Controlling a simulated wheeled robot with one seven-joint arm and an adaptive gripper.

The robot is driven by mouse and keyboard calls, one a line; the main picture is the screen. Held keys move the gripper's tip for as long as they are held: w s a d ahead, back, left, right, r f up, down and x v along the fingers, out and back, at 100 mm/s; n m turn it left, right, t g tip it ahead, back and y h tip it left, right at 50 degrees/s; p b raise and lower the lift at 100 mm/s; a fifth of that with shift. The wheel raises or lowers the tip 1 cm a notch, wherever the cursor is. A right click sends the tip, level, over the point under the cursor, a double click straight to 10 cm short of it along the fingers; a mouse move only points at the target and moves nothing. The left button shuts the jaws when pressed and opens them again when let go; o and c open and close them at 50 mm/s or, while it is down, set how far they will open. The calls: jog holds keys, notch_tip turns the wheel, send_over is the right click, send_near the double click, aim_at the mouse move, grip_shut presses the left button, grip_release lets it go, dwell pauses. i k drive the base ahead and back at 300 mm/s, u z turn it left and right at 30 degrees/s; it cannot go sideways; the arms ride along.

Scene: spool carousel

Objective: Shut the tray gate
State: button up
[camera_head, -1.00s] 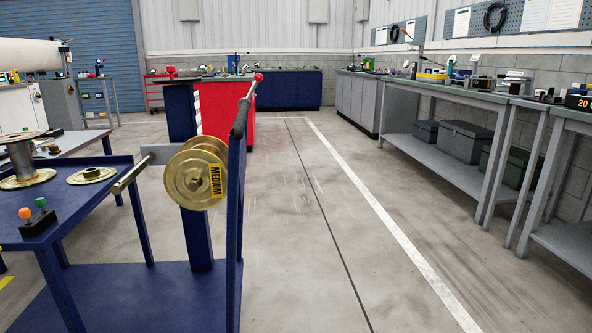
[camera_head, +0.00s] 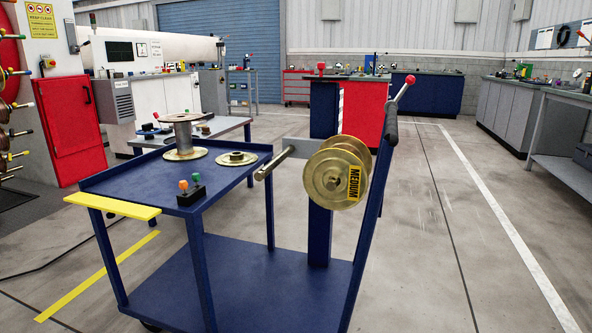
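A blue cart stands in the middle of the view, with a raised-rim tray (camera_head: 232,165) on top. A flat yellow flap (camera_head: 112,205) at the tray's near left edge looks like the tray gate. It lies about level and juts outward from the edge, not upright. My gripper is not in view.
On the tray are a metal spool (camera_head: 184,138), a flange disc (camera_head: 237,158) and a small box with orange and green knobs (camera_head: 190,192). A brass spool marked MEDIUM (camera_head: 335,175) hangs at the cart's right, beside a handle post (camera_head: 380,180). Floor at right is clear.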

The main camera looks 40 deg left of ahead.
aim_at(113, 206)
jog(key=z, duration=2.25)
jog(key=k, duration=2.55)
jog(key=u, duration=2.1)
